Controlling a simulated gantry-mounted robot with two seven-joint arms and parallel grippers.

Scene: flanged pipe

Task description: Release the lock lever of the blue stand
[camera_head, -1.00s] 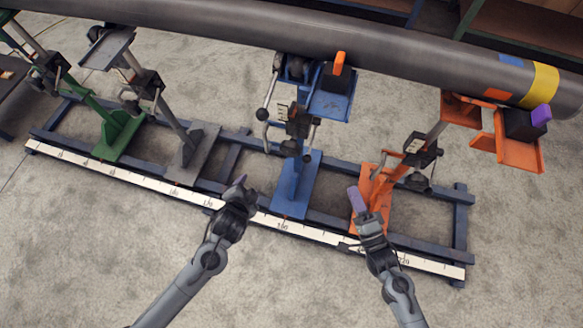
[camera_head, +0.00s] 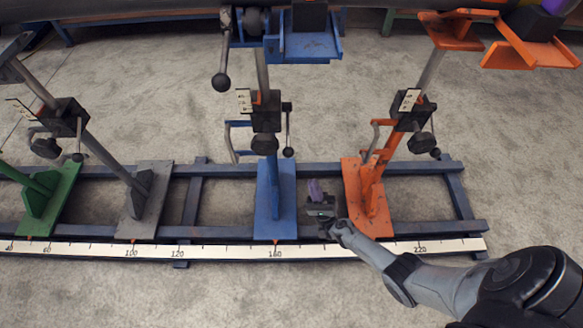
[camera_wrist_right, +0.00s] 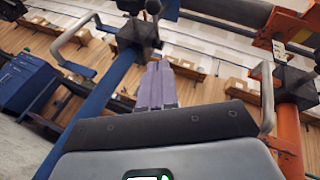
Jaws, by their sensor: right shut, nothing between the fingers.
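The blue stand (camera_head: 275,205) is upright mid-picture in the head view. Its black clamp block (camera_head: 266,121) has a thin lever with a dark ball knob (camera_head: 288,152) hanging at its right. A bent handle (camera_head: 234,140) is at its left. A larger ball-ended lever (camera_head: 221,82) hangs near the stand's top. My right gripper (camera_head: 315,190), with purple fingertips, is shut and empty, right of the blue base and below the knob, apart from both. In the right wrist view its fingers (camera_wrist_right: 157,85) point toward the blue stand's black block (camera_wrist_right: 135,38). My left gripper is out of view.
The orange stand (camera_head: 368,205) is close at the right of my right gripper. Grey (camera_head: 146,205) and green (camera_head: 45,205) stands are to the left. A white scale strip (camera_head: 210,249) runs along the rail frame's front. The pipe (camera_head: 150,10) crosses the top.

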